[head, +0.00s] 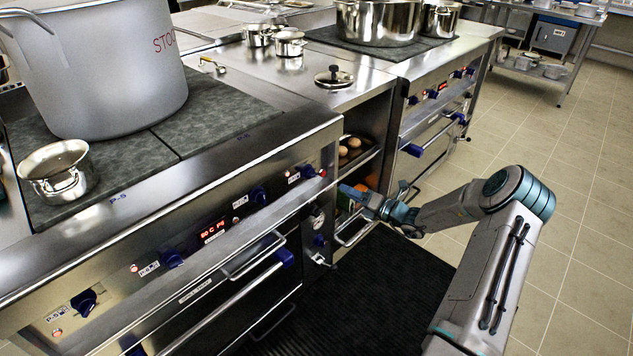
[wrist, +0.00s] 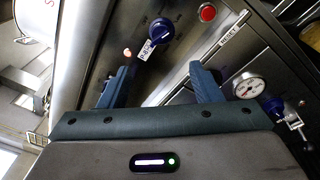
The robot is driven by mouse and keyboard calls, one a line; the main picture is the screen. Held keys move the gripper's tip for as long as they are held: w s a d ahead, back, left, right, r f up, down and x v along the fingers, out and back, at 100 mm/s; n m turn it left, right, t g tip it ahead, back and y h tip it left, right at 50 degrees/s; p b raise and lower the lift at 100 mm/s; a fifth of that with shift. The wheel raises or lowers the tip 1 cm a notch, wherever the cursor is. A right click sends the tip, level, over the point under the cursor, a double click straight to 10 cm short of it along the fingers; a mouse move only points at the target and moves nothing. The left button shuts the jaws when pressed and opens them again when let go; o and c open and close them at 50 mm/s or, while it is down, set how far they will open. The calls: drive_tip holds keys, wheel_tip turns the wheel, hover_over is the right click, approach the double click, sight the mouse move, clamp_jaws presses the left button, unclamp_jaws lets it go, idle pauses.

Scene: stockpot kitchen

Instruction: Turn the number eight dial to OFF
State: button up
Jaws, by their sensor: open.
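A blue dial (wrist: 160,31) is on the steel stove front in the wrist view, beyond and between the lines of my fingertips. A small white label beside it appears to read P-8, though it is blurred. In the head view this looks like the rightmost dial (head: 308,171) of the near stove's row. My gripper (wrist: 162,68) is open, with two blue fingers apart and nothing between them. The dial is clear of both fingers. In the head view my gripper (head: 352,193) is just right of the stove's front corner.
A red button (wrist: 207,12) and a lit indicator (wrist: 127,53) flank the dial. A pressure gauge (wrist: 249,87) and a blue valve knob (wrist: 272,104) are at right. The oven handle (head: 225,310) juts out below the dials. A large stockpot (head: 105,70) stands on the stove.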

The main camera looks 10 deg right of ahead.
sight(315, 176)
drive_tip(key=b+x, duration=0.1)
drive_tip(key=x, duration=1.2)
drive_tip(key=shift+w+a+f, duration=0.1)
drive_tip(key=shift+w+a, duration=0.05)
drive_tip(key=shift+w, duration=0.25)
drive_tip(key=c, duration=1)
